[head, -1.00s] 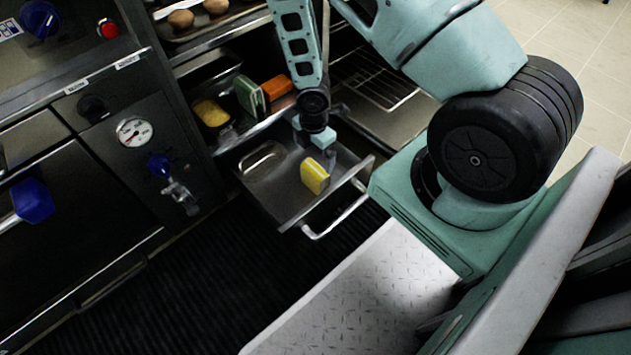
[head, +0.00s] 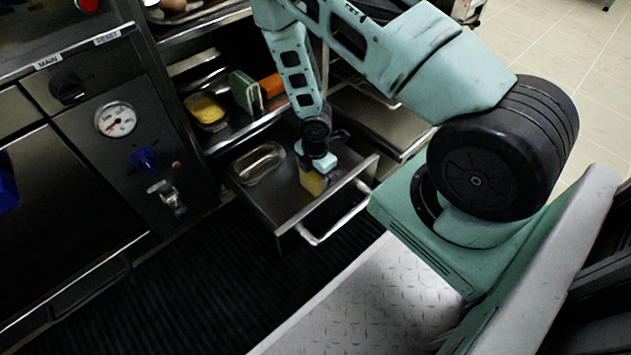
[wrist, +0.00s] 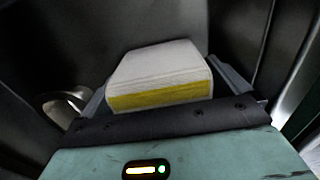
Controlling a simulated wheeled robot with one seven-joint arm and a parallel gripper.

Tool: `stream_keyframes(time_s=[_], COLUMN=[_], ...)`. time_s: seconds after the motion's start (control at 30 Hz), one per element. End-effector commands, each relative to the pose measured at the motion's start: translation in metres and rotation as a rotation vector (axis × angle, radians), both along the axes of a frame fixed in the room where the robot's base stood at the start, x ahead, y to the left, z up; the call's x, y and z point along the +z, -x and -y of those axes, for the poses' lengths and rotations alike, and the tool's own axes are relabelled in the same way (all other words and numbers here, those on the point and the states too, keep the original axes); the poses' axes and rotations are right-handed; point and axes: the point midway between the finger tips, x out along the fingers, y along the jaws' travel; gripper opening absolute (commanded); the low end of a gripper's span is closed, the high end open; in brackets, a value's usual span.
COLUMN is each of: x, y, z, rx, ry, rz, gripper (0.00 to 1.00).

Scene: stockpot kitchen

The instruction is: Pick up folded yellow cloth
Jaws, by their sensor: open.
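The folded yellow cloth (head: 312,182) stands in the open drawer (head: 283,207), partly hidden under my gripper in the head view. In the wrist view the cloth (wrist: 160,77) shows a pale top and a yellow stripe along its near side. My gripper (wrist: 165,95) is open, with a finger on either side of the cloth. I cannot tell whether the fingers touch it. In the head view my gripper (head: 318,168) is over the cloth, its fingertips mostly hidden.
A metal pan (head: 258,163) lies in the drawer left of the cloth. On the shelf behind are a tray with yellow contents (head: 206,109), a green item (head: 245,92) and an orange item (head: 271,86). The drawer handle (head: 335,222) sticks out in front.

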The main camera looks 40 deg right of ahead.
Motion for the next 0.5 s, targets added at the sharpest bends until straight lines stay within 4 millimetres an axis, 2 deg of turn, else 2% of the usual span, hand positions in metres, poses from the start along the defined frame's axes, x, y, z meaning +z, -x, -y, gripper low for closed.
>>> stream_keyframes(time_s=[0.17,0.33,0.5], x=[0.001,0.0011,0.0012], y=[-0.0003,-0.0002,-0.0002], z=[0.0001,0.0,0.0001], rx=[0.0,0.0,0.0], ry=[0.0,0.0,0.0], rz=[0.001,0.0,0.0], gripper=[1.0,0.56,0.54])
